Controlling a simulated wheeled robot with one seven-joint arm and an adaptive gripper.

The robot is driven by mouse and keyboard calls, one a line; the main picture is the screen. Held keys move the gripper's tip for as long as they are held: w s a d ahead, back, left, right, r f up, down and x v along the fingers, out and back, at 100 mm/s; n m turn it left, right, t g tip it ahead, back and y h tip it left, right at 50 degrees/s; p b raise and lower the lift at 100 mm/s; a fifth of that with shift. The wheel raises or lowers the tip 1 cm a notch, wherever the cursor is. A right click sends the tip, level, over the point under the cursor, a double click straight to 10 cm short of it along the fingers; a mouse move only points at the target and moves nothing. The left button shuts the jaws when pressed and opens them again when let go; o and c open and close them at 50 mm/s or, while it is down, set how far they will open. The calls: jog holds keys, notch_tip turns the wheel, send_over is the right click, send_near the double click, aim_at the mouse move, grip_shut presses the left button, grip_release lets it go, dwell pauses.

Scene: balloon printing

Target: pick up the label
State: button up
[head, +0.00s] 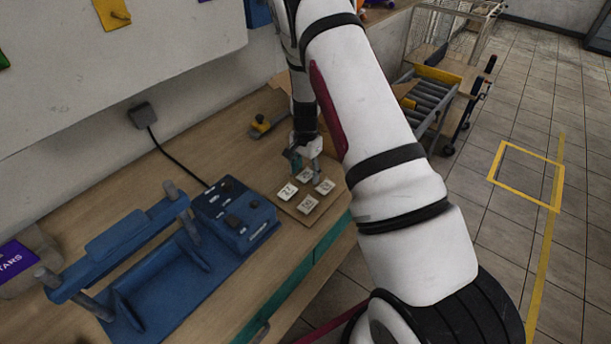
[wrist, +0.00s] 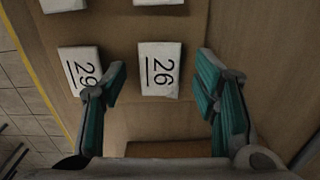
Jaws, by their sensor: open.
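In the wrist view, a white label marked 26 (wrist: 159,70) lies flat between and just ahead of my open gripper's (wrist: 159,85) teal-padded fingers. Another white label, marked 29 (wrist: 82,68), lies to the left, partly covered by the left finger. Two more white labels show at the top edge, one at the left (wrist: 63,4) and one in the middle (wrist: 158,2), both cut off. In the head view, my gripper (head: 306,168) hangs over the back of the group of white labels (head: 307,205). Nothing is held in it.
The labels sit on a brown board (wrist: 120,105) on the wooden table (head: 210,150). A blue machine (head: 150,265) with a control box (head: 235,215) stands to the left. A yellow and black object (head: 260,126) lies behind. The table's edge is close at the right.

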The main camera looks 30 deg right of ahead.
jog(key=c, duration=0.8)
jog(key=shift+r, duration=0.1)
